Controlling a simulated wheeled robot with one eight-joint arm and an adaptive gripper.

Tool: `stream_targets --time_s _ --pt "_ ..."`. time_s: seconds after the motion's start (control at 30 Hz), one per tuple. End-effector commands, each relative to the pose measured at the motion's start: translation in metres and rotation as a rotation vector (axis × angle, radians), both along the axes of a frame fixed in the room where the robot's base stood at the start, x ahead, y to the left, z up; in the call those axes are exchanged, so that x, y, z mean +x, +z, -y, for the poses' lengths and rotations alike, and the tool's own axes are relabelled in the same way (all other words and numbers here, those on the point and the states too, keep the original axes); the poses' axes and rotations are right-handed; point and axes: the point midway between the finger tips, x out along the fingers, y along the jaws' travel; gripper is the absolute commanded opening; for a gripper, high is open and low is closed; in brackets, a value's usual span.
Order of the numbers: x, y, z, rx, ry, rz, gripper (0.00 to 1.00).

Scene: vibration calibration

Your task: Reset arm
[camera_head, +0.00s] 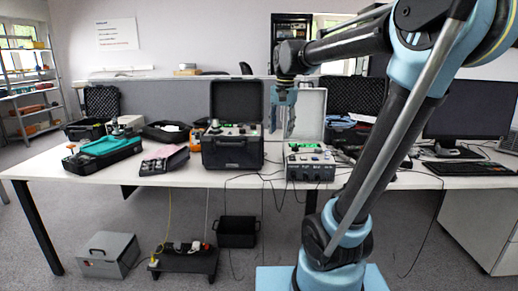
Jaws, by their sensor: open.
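My arm rises from the front right and bends over to the left. My gripper (283,124) hangs from its end with fingers pointing down, in front of the raised lid of a grey instrument case. It is open, with nothing seen between the fingers. It appears clear of the table. Below it and slightly right stands the open grey instrument case (310,168) with knobs on its panel. To its left is an open black case (232,152) with a green-lit panel.
The white table (200,178) also carries a teal-topped case (103,152) and a black tray (165,160) at left. A monitor (470,108) and keyboard (458,168) are at right. Thin cables hang below the front edge. A grey box (107,255) stands on the floor.

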Motion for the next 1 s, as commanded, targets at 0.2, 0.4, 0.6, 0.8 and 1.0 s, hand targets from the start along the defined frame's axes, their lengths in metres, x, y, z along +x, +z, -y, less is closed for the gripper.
stream_targets --time_s 0.2,0.4,0.6,0.8,1.0 --pt "-0.057 -0.047 0.040 -0.017 0.095 0.032 0.44" --pt "-0.106 -0.095 0.068 -0.037 0.187 0.059 0.44" --pt "-0.153 -0.150 0.089 -0.063 0.280 0.084 0.44" --pt "-0.189 -0.200 0.102 -0.087 0.361 0.104 0.44" --pt "-0.206 -0.225 0.108 -0.101 0.402 0.113 0.44"
